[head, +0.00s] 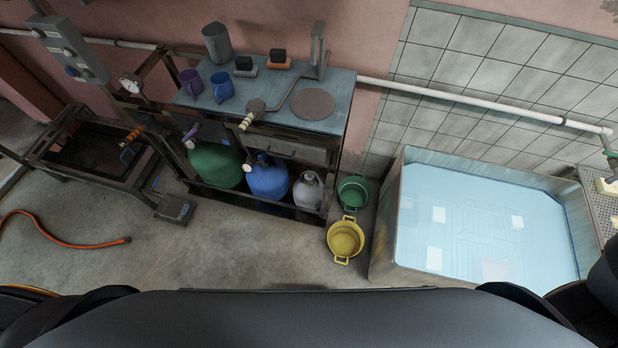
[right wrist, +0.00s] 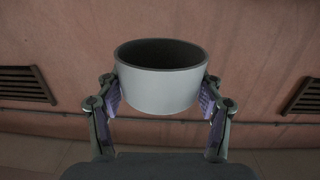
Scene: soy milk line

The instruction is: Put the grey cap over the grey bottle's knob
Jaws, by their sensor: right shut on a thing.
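The grey cap (right wrist: 160,90) is a short, wide, hollow cylinder, seen in the right wrist view with its dark open mouth facing up in the picture. My right gripper (right wrist: 161,96) is shut on it, one finger on each side. Neither the cap nor the right gripper shows in the head view. The grey bottle (head: 308,190) stands on the low shelf under the blue-grey table, at the right end of the row. Its knob is too small to make out clearly. My left gripper is in neither view.
A blue bottle (head: 268,180) and a green bottle (head: 214,165) stand left of the grey one. A green basin (head: 353,192) and a yellow basin (head: 345,240) sit on the floor to its right. A metal water tank (head: 385,225) is further right. An orange hose (head: 60,243) lies at left.

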